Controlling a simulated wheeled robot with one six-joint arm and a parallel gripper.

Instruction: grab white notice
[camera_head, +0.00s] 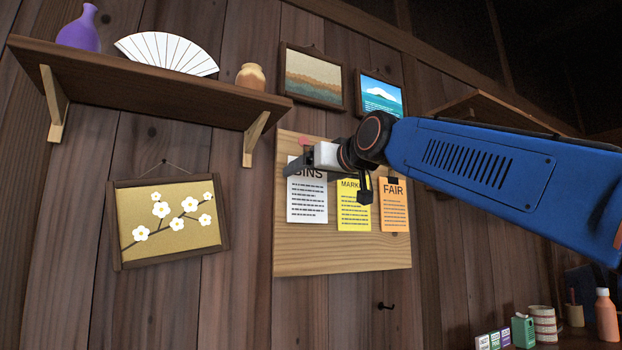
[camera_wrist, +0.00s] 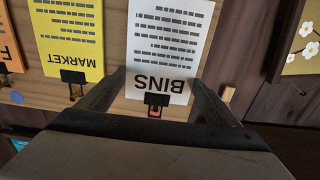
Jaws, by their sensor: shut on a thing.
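The white notice (camera_head: 307,203), headed BINS, is upright on the wooden pin board (camera_head: 340,262), left of the yellow MARKET notice (camera_head: 353,212). My gripper (camera_head: 293,168) is at its top edge and partly covers the heading in the head view. In the wrist view the white notice (camera_wrist: 170,42) appears upside down, with a black clip (camera_wrist: 157,100) at its headed edge. My gripper's fingers (camera_wrist: 160,84) are on either side of that notice, shut on it. The exact contact at the fingertips is hard to see.
An orange FAIR notice (camera_head: 393,205) is on the board's right. A shelf (camera_head: 150,85) with a purple vase (camera_head: 78,30), a fan and a jar juts out at upper left. Framed pictures hang above and left. A dark hook (camera_head: 385,306) is below the board.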

